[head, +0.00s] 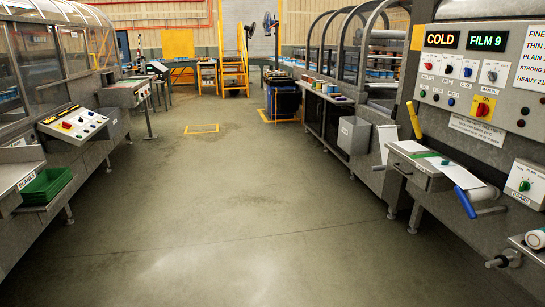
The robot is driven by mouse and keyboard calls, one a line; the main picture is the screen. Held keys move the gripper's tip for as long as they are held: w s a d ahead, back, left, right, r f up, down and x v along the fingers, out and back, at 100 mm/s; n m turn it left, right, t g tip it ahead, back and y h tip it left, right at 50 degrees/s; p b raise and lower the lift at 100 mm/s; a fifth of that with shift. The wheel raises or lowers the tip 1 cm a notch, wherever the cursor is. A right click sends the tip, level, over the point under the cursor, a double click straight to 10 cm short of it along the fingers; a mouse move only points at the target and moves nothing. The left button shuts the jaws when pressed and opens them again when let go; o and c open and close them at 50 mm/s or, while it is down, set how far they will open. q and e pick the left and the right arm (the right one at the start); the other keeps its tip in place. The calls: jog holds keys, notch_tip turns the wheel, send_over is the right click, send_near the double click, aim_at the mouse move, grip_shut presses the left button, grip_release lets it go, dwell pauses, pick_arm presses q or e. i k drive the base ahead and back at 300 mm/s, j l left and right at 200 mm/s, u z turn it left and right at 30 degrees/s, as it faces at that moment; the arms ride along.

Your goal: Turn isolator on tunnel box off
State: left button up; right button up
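No label reading "tunnel" is legible to me, so I cannot tell which box is the tunnel box. On the right, a grey control panel (455,118) under a "COLD" and "FILM 9" display carries a red rotary switch on a yellow plate (483,108). The plate seems to read "ON"; the knob's exact angle is too small to tell. On the left, a sloping control box (88,122) also has a red knob on a yellow plate (66,125); its position is unclear. Neither of my grippers is in view.
An open concrete floor (215,215) runs between the two machine rows. At right, a ledge (415,174) with yellow and blue handles juts out, beside a box with a green knob (524,185). A green crate (46,186) sits at left. Yellow steps (235,75) stand far back.

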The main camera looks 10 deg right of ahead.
aim_at(483, 109)
jog(key=i+l+z, duration=0.2)
jog(key=i, duration=0.3)
jog(key=i+z, duration=0.25)
jog(key=i, duration=0.25)
jog(key=i+j+z, duration=0.2)
jog(key=i, duration=0.35)
jog(key=i+z, duration=0.2)
jog(key=i, duration=0.3)
jog(key=i+j+z, duration=0.25)
jog(key=i, duration=0.25)
